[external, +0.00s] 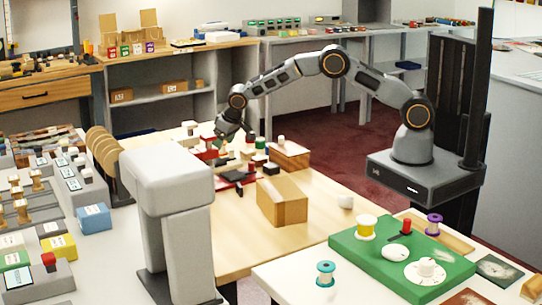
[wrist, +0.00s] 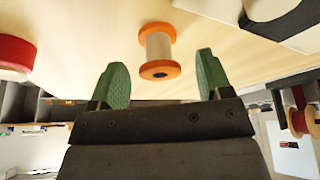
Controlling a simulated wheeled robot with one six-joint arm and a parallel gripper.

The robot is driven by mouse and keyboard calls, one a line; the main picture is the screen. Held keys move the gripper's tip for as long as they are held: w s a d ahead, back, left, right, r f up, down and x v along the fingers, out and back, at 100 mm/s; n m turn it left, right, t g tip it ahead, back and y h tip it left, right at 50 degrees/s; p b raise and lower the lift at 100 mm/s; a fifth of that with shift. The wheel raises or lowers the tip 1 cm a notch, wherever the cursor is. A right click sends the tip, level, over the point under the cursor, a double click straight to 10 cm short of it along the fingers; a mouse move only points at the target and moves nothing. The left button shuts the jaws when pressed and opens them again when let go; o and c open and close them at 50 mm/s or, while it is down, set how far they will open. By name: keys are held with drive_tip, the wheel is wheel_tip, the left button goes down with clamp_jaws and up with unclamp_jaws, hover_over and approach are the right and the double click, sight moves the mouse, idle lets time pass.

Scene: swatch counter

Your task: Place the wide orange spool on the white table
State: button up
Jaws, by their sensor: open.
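The orange spool (wrist: 158,48), with wide orange ends and a tan middle, stands on pale wood in the wrist view. It is just beyond my gripper (wrist: 161,72), whose green fingers are apart on either side of the space in front of it and do not touch it. In the external view my gripper (external: 234,130) is low over the cluttered far part of the wooden table; I cannot pick out the orange spool there. The white table (external: 290,273) is at the front right.
On the white table are a green board (external: 375,262) with several items, and a teal spool (external: 325,273) by its left corner. A cardboard box (external: 282,203) stands on the wooden table. In the wrist view a red round thing (wrist: 15,53) lies left of the spool.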

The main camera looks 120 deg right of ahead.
drive_tip(key=shift+w+d+f, duration=0.15)
drive_tip(key=shift+d+f, duration=0.05)
drive_tip(key=shift+f, duration=0.45)
drive_tip(key=c, duration=1.1)
drive_tip(key=shift+r, duration=0.1)
